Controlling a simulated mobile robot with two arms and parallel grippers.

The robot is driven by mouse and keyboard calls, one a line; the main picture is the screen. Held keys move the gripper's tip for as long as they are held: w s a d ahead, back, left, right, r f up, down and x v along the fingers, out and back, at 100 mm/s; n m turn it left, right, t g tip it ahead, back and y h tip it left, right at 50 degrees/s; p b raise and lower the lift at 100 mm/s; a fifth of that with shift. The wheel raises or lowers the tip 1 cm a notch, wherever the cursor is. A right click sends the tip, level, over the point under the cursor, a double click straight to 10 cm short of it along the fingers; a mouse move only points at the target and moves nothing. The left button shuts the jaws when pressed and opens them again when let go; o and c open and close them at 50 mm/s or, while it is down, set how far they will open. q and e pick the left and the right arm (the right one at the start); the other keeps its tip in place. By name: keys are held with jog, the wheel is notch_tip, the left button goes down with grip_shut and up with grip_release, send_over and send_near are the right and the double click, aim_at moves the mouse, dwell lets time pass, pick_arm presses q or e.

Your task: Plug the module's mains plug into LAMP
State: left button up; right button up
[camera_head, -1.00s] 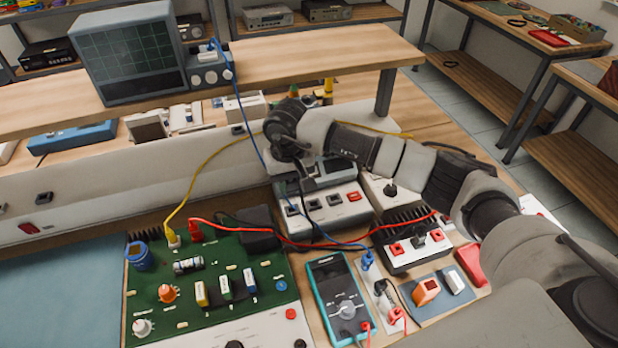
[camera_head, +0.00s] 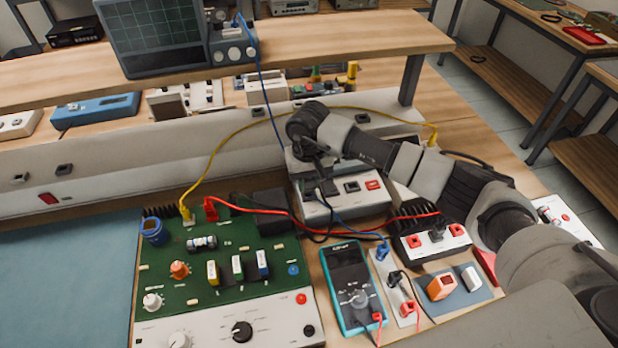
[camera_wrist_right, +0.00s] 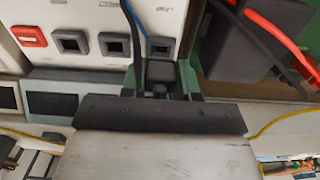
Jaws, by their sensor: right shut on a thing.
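My right gripper (camera_head: 318,182) is at the front left of a white socket box (camera_head: 352,207). In the right wrist view it is shut on a black mains plug (camera_wrist_right: 159,72), with a dark cord running from it. The plug is at the socket (camera_wrist_right: 160,46) farthest from the red switch (camera_wrist_right: 28,36); I cannot tell whether its pins are in. Two other sockets (camera_wrist_right: 70,42) show between them. My left gripper is not in view.
A green circuit board (camera_head: 215,262) lies front left, with red and yellow leads. A teal multimeter (camera_head: 352,290) and a black finned unit (camera_head: 432,240) stand in front of the box. Blue, red and yellow cables cross nearby. A shelf (camera_head: 300,48) runs behind.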

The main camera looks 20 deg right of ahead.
jog(key=shift+b, duration=0.35)
dwell(0.9)
jog(key=shift+f+b, duration=0.8)
jog(key=shift+b, duration=0.15)
dwell(1.3)
jog(key=shift+f+b, duration=0.2)
jog(key=shift+b, duration=0.95)
dwell(2.8)
jog(key=o, duration=1)
jog(key=shift+c, duration=0.2)
